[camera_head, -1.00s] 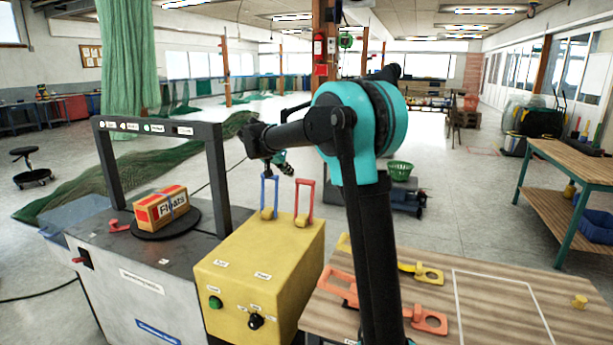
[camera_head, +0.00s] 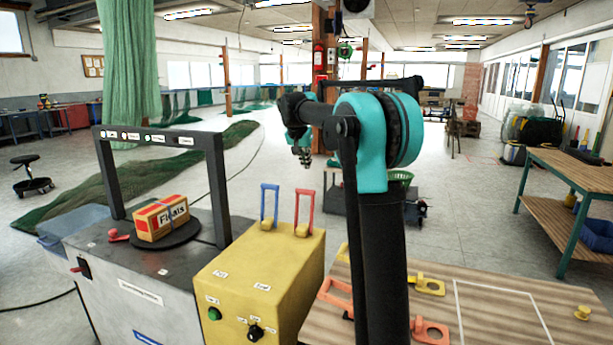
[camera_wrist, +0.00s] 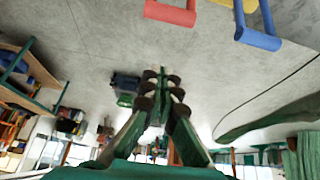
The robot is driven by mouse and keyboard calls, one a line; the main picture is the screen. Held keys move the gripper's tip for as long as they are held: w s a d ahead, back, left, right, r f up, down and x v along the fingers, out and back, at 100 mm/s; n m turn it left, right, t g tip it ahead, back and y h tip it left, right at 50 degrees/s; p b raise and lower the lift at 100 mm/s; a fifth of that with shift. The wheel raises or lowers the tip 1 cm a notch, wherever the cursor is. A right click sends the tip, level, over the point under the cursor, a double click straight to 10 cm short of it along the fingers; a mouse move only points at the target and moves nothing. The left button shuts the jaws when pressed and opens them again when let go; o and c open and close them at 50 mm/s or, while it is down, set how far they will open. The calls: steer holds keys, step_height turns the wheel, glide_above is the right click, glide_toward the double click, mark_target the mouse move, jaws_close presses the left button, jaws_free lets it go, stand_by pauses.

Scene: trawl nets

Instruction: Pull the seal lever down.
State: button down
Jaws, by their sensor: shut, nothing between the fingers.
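A blue lever (camera_head: 270,206) and a red lever (camera_head: 304,212) stand upright side by side on top of a yellow control box (camera_head: 262,275). The small labels on the box are too blurred to tell which lever is the seal one. My gripper (camera_head: 303,157) is shut and empty, above and behind the levers, touching neither. In the wrist view my gripper (camera_wrist: 162,78) shows its fingers together against the floor. The red lever's handle (camera_wrist: 170,13) and the blue lever's handle (camera_wrist: 258,38) show at the top of that view, apart from the fingers.
A grey machine with a dark arch (camera_head: 217,190) and a floats box (camera_head: 161,217) stands left of the yellow box. A wooden table (camera_head: 480,300) with orange and yellow parts is at the right. The air above the levers is clear.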

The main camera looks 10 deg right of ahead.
steer(key=x, duration=0.9)
steer(key=shift+s+a+f, duration=0.2)
steer(key=shift+s+a, duration=0.1)
steer(key=shift+s, duration=0.25)
steer(key=shift+s+a+f, duration=0.15)
steer(key=shift+s+a, duration=0.15)
steer(key=shift+s, duration=0.25)
steer(key=shift+s+a+f, duration=0.2)
steer(key=shift+s+a, duration=0.1)
steer(key=shift+s, duration=0.25)
